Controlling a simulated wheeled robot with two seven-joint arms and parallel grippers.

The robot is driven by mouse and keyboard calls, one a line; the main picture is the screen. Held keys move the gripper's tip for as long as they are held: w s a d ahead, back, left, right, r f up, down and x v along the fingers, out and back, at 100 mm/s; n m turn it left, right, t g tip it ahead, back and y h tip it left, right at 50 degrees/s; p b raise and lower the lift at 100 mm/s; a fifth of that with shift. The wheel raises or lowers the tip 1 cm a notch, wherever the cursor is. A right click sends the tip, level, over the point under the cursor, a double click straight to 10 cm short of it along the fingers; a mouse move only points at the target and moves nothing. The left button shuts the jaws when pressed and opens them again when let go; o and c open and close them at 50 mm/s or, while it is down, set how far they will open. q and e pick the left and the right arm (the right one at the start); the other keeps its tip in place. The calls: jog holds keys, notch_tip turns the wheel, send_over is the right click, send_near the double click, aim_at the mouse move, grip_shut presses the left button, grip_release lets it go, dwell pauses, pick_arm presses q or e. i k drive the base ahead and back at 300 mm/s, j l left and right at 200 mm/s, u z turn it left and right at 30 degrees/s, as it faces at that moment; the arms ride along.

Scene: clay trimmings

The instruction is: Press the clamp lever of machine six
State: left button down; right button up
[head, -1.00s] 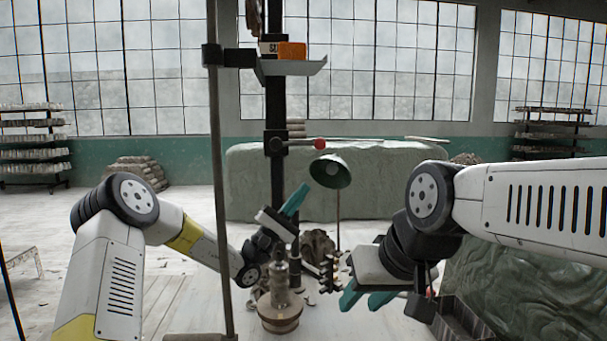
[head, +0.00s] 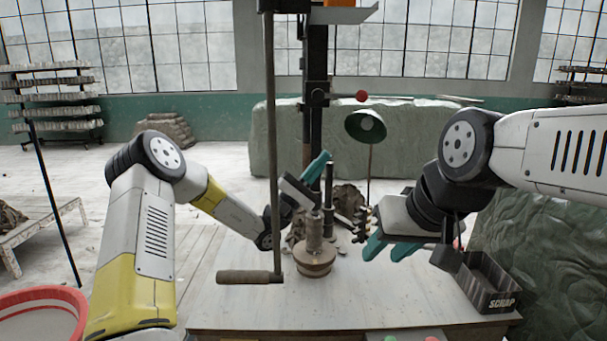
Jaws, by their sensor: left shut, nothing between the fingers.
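A dark upright machine column (head: 317,120) stands at the back of the worktable (head: 400,300). A short lever with a red ball (head: 361,95) juts right from a block on it. A long crank rod with a wooden handle (head: 248,277) hangs in front, left of the column. I cannot tell which one is the clamp lever, and no machine number is readable. My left gripper (head: 319,164), with teal fingers, is shut and empty beside the column, below the red ball. My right gripper (head: 388,248) is open and empty over the table, right of a brown turned piece (head: 314,252).
A black SCRAP bin (head: 487,284) sits at the table's right side. A green lamp (head: 366,126) stands behind my grippers. A red-rimmed bucket (head: 40,300) is at lower left. Green and red buttons show at the bottom edge. The table's front middle is clear.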

aim_at(317, 95)
jog(key=k+j, duration=0.1)
jog(key=j, duration=0.3)
jog(key=k+j, duration=0.15)
jog(key=j, duration=0.2)
jog(key=k+j, duration=0.1)
jog(key=j, duration=0.3)
